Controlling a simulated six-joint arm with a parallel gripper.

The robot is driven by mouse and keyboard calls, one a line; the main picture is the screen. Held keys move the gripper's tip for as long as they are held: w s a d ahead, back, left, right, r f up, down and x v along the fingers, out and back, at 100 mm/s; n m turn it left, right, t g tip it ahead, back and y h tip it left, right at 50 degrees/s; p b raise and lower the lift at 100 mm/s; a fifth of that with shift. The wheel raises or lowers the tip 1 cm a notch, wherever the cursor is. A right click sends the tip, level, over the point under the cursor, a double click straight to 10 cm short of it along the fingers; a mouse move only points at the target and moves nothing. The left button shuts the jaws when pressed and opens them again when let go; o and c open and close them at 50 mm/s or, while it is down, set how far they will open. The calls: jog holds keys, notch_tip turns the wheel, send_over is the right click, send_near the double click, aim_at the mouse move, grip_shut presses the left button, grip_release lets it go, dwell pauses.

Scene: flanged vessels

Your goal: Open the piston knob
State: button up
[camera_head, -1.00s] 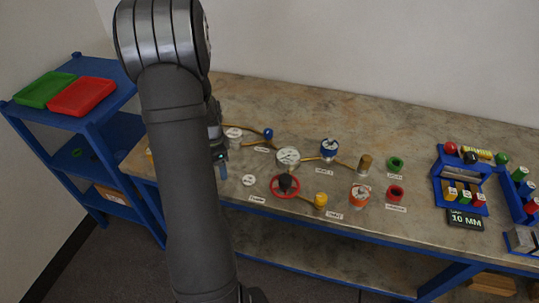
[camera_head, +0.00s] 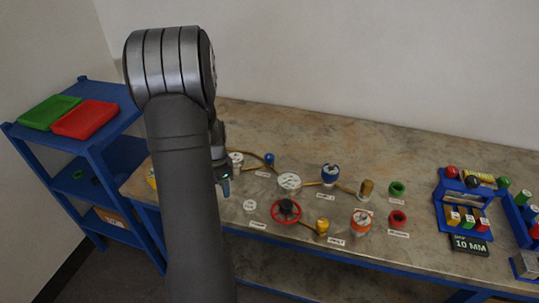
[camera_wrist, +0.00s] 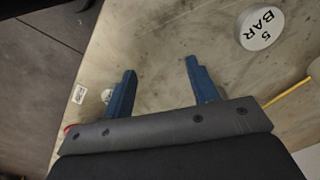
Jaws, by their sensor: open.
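The labels in the head view are too small to read, so I cannot tell which part is the piston knob. The fittings include a red handwheel with a dark hub (camera_head: 286,210), a blue ball knob (camera_head: 269,158), a blue-topped fitting (camera_head: 330,174), a yellow knob (camera_head: 322,226) and an orange-and-white fitting (camera_head: 361,221). My gripper (camera_head: 225,186) is above the bench's left part, left of the handwheel. In the wrist view my gripper (camera_wrist: 158,68) is open, with nothing between its blue fingers. A white "5 BAR" disc (camera_wrist: 261,27) lies to their upper right.
The bench (camera_head: 400,150) has clear room along its back. A blue rack (camera_head: 463,222) stands farther right. A blue shelf (camera_head: 100,143) with trays is at the left. My arm hides part of the bench.

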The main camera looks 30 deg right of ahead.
jog(key=w+d+r+n, duration=0.5)
jog(key=d+r+n, duration=0.3)
jog(key=d+n, duration=0.3)
jog(key=n, duration=0.9)
send_near(269, 156)
jog(key=shift+h, duration=0.3)
notch_tip(269, 156, down, 9)
jog(key=shift+r, duration=0.1)
jog(key=c, duration=1)
